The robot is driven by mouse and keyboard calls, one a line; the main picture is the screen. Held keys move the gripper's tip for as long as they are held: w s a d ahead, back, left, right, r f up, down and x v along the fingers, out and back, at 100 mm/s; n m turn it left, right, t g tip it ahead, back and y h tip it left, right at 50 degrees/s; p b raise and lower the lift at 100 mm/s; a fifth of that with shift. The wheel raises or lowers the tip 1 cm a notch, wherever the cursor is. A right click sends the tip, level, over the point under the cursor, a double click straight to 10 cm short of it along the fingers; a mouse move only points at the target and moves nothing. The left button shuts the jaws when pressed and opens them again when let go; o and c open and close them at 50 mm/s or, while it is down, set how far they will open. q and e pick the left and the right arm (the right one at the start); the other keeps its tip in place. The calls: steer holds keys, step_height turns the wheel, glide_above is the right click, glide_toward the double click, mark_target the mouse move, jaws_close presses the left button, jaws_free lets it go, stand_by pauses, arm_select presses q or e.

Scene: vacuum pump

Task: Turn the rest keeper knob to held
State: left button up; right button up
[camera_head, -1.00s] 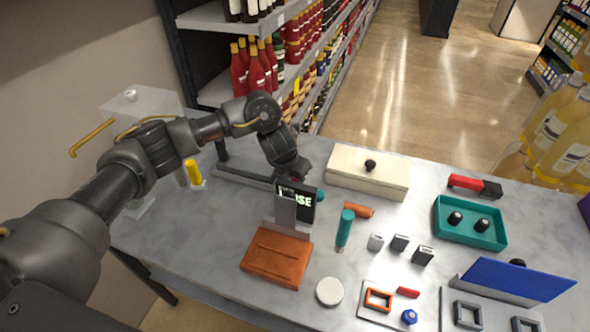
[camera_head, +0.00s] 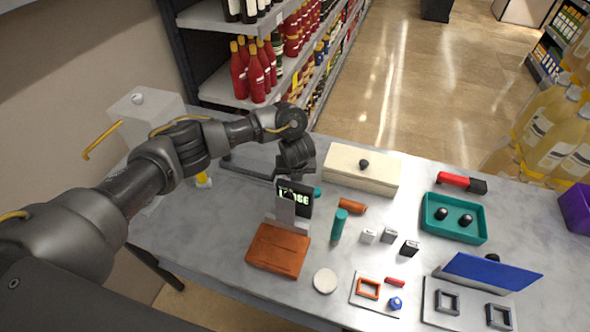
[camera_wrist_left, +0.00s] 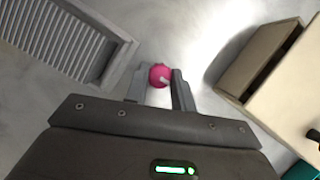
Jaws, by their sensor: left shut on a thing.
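The knob (camera_wrist_left: 159,75) is a round pink piece with a pale mark on it, seen in the left wrist view between the two fingers of my left gripper (camera_wrist_left: 158,84). The fingers are shut on it. The fingertips and the knob are hidden there. The label on the knob and which setting it points to cannot be read. My right gripper is not in view.
A cream box (camera_head: 362,171) with a black knob stands right of my left gripper. An orange-brown block (camera_head: 278,250) and a teal cylinder (camera_head: 339,225) are nearer the front. A teal tray (camera_head: 454,217) and a blue panel (camera_head: 493,272) are at the right. A grey slatted piece (camera_wrist_left: 58,40) lies beside the fingers.

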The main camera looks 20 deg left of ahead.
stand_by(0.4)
arm_select(q)
steer(key=o, duration=1)
steer(key=p+v, duration=0.4)
steer(key=v, duration=0.6)
steer(key=shift+s+d+r+p, duration=0.15)
steer(key=shift+r+p, duration=0.15)
steer(key=shift+p, duration=0.1)
